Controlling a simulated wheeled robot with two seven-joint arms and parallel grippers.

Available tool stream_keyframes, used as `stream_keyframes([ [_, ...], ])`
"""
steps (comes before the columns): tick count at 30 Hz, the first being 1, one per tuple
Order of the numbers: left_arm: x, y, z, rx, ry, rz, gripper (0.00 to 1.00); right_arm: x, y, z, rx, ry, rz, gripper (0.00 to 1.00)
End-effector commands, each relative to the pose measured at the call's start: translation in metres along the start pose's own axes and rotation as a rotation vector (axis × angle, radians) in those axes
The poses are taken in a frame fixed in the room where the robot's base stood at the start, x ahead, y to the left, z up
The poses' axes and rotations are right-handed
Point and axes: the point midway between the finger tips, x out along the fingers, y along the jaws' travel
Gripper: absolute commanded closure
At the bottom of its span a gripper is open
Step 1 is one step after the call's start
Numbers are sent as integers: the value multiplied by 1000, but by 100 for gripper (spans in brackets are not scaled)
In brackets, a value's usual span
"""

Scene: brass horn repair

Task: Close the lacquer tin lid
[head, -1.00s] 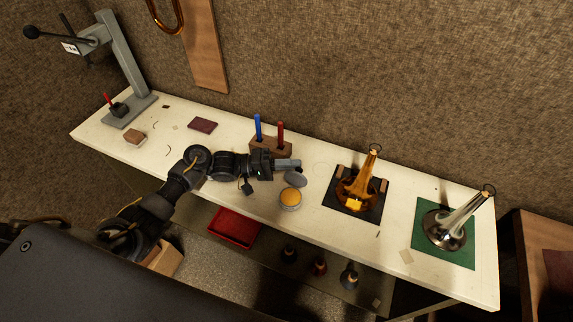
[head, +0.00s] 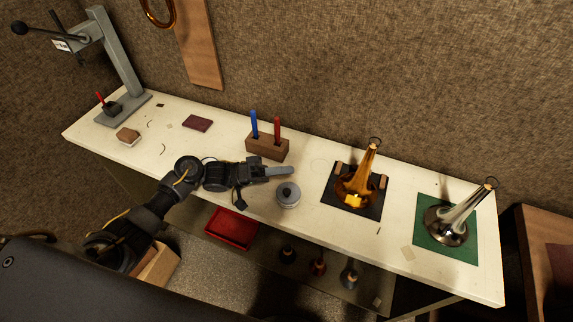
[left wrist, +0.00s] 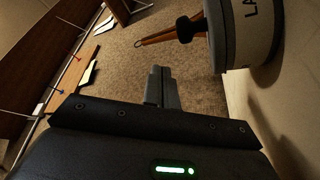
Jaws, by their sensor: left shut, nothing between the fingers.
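The lacquer tin (head: 288,201) stands near the front edge of the bench, and its grey lid (head: 290,189) with a dark knob covers its top. No lacquer shows. In the left wrist view the tin (left wrist: 262,35) appears sideways at the upper right, with part of its lettering visible and the dark knob (left wrist: 190,28) on the lid side. My left gripper (head: 290,171) is shut and empty, just behind the tin and apart from it. Its closed fingers also show in the left wrist view (left wrist: 161,72). My right gripper is out of view.
A wooden block (head: 266,147) with a blue and a red handle stands behind my left gripper. An amber horn bell (head: 356,185) on a dark mat is right of the tin. A silver bell (head: 450,222) on a green mat is farther right.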

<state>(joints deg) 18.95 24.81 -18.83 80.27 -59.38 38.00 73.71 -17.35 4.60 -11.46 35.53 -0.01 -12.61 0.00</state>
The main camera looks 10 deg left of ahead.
Motion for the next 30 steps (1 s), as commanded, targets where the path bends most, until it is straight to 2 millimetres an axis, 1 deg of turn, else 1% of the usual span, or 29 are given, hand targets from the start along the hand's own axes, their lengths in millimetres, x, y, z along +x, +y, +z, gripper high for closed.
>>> stream_keyframes([
  [3,-2,3,4,0,0,0,100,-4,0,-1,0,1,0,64],
  [13,-6,5,12,-1,1,-1,100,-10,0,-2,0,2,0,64],
  [30,-6,4,14,-1,1,-1,100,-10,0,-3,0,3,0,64],
])
